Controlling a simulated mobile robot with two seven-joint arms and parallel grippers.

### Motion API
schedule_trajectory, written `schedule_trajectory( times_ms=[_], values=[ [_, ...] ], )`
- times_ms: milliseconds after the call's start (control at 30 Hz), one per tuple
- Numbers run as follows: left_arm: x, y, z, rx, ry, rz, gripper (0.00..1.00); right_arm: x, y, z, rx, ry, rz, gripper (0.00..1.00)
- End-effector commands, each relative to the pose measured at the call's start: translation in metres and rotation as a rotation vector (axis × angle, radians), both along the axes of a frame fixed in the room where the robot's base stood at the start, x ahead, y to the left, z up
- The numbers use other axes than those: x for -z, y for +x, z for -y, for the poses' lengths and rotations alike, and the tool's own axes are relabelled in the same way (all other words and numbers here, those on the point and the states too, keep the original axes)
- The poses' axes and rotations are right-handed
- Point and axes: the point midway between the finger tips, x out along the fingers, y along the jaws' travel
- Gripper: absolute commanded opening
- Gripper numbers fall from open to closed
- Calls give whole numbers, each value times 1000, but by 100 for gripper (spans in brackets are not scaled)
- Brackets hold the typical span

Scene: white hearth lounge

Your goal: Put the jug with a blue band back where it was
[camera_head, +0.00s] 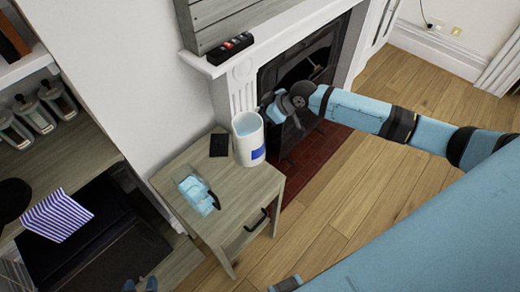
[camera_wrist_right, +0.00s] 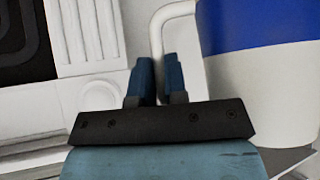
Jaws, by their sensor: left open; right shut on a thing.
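The white jug with a blue band (camera_head: 246,148) is upright at the back right of the small wooden table (camera_head: 232,205). I cannot tell whether its base touches the tabletop. My right gripper (camera_head: 277,107) is at the jug's right side, shut on its handle. In the right wrist view, the fingers (camera_wrist_right: 160,80) close on the white handle, and the jug's blue band (camera_wrist_right: 260,25) shows at the right. My left gripper (camera_head: 140,285) is open and empty at the bottom edge, mostly cut off, far from the jug.
A dark flat square (camera_head: 219,145) lies left of the jug. A light-blue and black object (camera_head: 198,195) lies nearer the table's front left. A striped box (camera_head: 57,215) is at the left.

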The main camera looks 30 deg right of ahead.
Motion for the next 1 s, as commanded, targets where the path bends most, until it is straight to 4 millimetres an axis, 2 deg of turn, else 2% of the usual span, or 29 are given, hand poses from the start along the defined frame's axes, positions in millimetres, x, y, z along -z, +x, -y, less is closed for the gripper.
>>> schedule_trajectory(
  times_ms=[200, 400, 633, 833, 1000],
  values=[
    [-4, 0, 0, -1, 1, 0, 50, 55, 0, -1, 2, 3, -2, 0],
    [-5, 0, -1, -1, 1, -1, 50, 95, 0, -1, 1, 3, -1, 0],
    [-5, 0, 0, -1, 1, -1, 50, 113, 0, 0, 0, 2, 1, 0],
    [-3, 0, 0, -1, 1, -1, 50, 140, 0, -1, 1, 3, -1, 0],
    [-3, 0, -1, -1, 1, -1, 50, 147, 1, 0, 0, 2, 2, 0]
  ],
)
